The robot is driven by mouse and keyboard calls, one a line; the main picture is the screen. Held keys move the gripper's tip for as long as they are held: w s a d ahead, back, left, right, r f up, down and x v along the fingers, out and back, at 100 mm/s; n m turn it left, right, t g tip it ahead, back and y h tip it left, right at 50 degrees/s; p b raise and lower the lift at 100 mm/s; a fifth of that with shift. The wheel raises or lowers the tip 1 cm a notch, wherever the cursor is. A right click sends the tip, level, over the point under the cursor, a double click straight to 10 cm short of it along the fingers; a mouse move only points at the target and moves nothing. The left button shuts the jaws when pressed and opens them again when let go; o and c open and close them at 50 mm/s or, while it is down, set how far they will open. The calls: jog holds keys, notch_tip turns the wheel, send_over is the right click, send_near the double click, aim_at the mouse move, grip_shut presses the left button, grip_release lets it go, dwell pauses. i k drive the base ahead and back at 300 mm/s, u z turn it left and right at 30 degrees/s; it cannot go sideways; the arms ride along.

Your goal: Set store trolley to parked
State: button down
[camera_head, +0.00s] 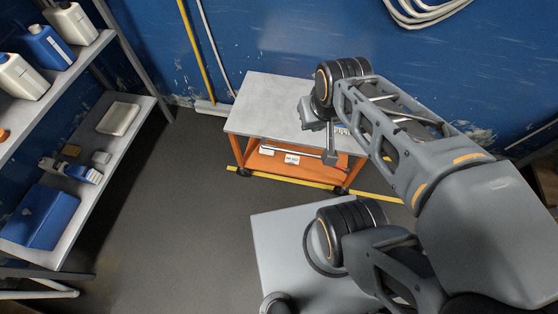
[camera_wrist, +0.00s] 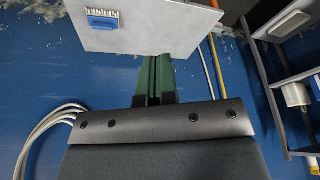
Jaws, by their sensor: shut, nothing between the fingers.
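The store trolley (camera_head: 265,105) stands against the blue back wall in the head view. It has a flat grey top, an orange frame, dark castors and a pale bar along its front. The grey trolley top (camera_wrist: 150,38) lies beyond the fingertips there. My arm hides the trolley's right part in the head view.
A shelf rack (camera_head: 130,130) with bottles and a blue box (camera_head: 40,217) stands on the left. A yellow floor line (camera_head: 290,182) runs under the trolley's front. Coiled cable (camera_head: 425,12) hangs on the wall. The dark floor between rack and trolley is clear.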

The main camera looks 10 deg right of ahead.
aim_at(264, 110)
jog(key=u, duration=0.3)
jog(key=k, duration=0.65)
jog(key=u, duration=1.1)
jog(key=i, duration=0.4)
jog(key=z, duration=0.25)
